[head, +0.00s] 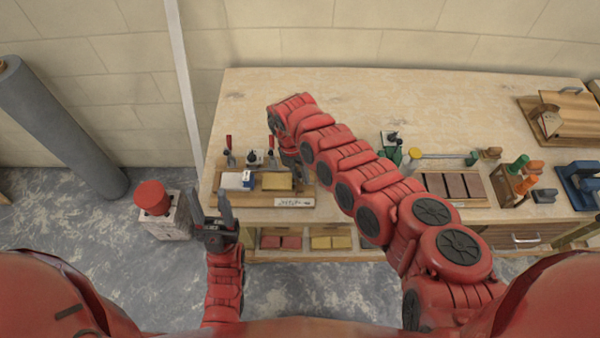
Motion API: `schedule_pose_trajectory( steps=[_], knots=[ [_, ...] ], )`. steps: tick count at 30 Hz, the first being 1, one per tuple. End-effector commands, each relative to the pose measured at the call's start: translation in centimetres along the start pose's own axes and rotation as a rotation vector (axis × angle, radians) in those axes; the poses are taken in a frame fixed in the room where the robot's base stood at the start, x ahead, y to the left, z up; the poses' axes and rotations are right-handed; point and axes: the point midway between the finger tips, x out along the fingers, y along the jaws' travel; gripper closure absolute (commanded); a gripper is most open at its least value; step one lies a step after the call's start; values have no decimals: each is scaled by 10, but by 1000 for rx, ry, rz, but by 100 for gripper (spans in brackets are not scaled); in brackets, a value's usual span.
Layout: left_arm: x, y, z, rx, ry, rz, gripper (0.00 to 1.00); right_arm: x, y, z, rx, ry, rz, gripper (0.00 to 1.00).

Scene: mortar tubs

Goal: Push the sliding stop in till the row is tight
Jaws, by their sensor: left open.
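A wooden rack (225,199) stands at the bench's left front. It holds a white-and-blue block (236,181) and a yellow block (277,182), with a small gap or dark piece between them. A white label (293,202) is on its front right. My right gripper (297,177) points down at the rack's right end, beside the yellow block; its fingers are too small to read. I cannot make out the sliding stop; my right gripper may cover it. My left gripper (211,201) is open and empty, in front of the bench's left front corner, apart from the rack.
My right arm crosses the bench (450,110). A second rack (470,201) with brown blocks (457,186) stands to the right, near green and orange-handled tools (520,165).

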Motion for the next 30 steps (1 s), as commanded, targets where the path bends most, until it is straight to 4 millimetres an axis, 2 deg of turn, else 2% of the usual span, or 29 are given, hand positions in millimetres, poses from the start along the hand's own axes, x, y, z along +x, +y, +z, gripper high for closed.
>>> schedule_pose_trajectory(
  steps=[2,6,9,16,25,30],
  knots=[
    [0,0,0,0,0,0,50,0,0,0,0,0,0,61],
    [0,0,0,0,0,0,50,0,0,0,1,1,0,86],
    [0,0,0,0,0,0,50,0,0,0,1,1,0,100],
    [-9,0,2,0,0,0,50,2,4,-2,1,1,0,100],
    [-60,3,10,0,0,0,50,2,33,-18,0,-2,6,100],
    [-67,3,11,0,0,0,50,-6,39,-26,0,0,2,100]
  ],
)
